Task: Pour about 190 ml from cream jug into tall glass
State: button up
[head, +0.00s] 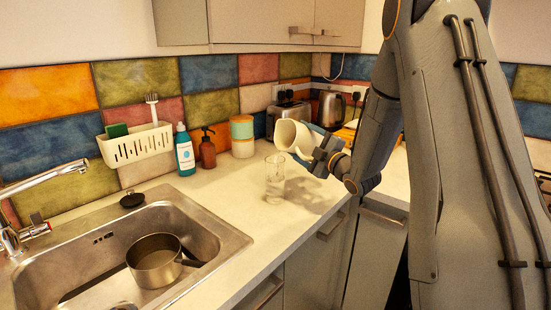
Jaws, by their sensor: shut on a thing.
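The cream jug (289,137) is in my gripper (318,155), above the counter and tilted with its mouth towards the left. My gripper is shut on the jug from the right side. The tall glass (275,182) stands upright on the counter, just below and left of the jug. The jug's mouth is above the glass's rim. Some clear or pale content seems to show low in the glass, but I cannot tell how much. No stream shows clearly between jug and glass. The inside of the jug is mostly hidden.
A sink (200,238) with a saucepan (155,262) lies at the left. A blue bottle (185,153), a brown pump bottle (207,151) and a canister (242,139) stand by the wall. A toaster (287,112) and kettle (331,110) are behind. The counter front is clear.

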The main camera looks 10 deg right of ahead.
jog(key=shift+f+m, duration=0.75)
jog(key=shift+m, duration=0.45)
jog(key=shift+r+m+h+p, duration=0.3)
jog(key=shift+r+m+p, duration=0.4)
jog(key=shift+r+p, duration=0.15)
jog(key=shift+r+m, duration=0.1)
jog(key=shift+m, duration=0.2)
dwell(0.3)
jog(key=shift+w+d+r+m+p, duration=0.1)
jog(key=shift+r+m+p, duration=0.1)
jog(key=shift+m+p, duration=0.55)
jog(key=w+d+f+m+h+b, duration=0.1)
jog(key=d+f+m+b, duration=0.1)
jog(key=f+m, duration=0.6)
jog(key=shift+w+d+f+g, duration=0.35)
jog(key=shift+d+f, duration=0.3)
jog(key=shift+f, duration=0.4)
jog(key=shift+s, duration=0.1)
